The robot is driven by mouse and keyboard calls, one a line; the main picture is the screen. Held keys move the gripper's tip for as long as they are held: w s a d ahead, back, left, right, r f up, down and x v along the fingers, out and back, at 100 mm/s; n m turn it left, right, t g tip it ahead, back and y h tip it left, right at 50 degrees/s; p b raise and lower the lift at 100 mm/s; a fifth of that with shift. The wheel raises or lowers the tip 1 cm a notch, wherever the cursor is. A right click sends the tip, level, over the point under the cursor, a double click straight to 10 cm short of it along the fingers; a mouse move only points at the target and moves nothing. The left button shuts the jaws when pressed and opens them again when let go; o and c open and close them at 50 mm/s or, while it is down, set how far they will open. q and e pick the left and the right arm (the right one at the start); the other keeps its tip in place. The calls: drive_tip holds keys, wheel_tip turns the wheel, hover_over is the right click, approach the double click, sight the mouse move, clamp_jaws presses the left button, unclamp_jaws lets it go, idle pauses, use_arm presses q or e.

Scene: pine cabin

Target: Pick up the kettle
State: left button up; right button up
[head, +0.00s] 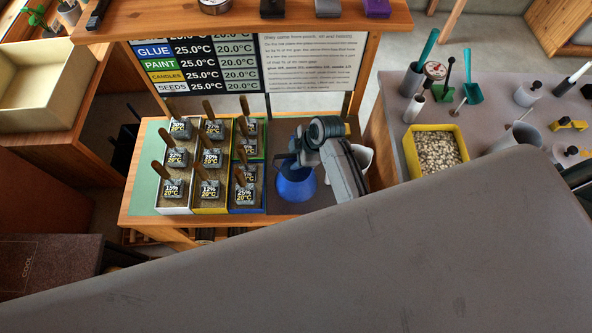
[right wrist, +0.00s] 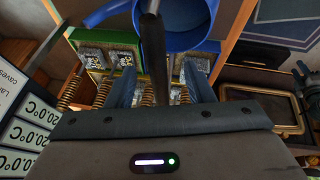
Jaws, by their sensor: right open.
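The blue kettle (head: 295,188) stands on the dark right part of the wooden bench, partly hidden under my right arm. My right gripper (head: 290,163) is right over it, coming from the upper right. In the right wrist view the kettle's blue body (right wrist: 185,28) is at the top. Its dark handle (right wrist: 153,50) runs down between the two spread fingers of the right gripper (right wrist: 162,85). The gripper is open; I cannot tell whether a finger touches the handle. My left gripper is not in view.
Seed boxes (head: 205,209) with several labelled sticks stand left of the kettle. A white vessel (head: 363,156) is just right of my arm. A temperature board (head: 190,68) hangs behind. A grey table (head: 395,125) at right holds a yellow gravel tray (head: 436,150).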

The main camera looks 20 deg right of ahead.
drive_tip(key=shift+f, duration=0.3)
idle(0.6)
drive_tip(key=shift+c, duration=0.5)
clamp_jaws()
idle(0.8)
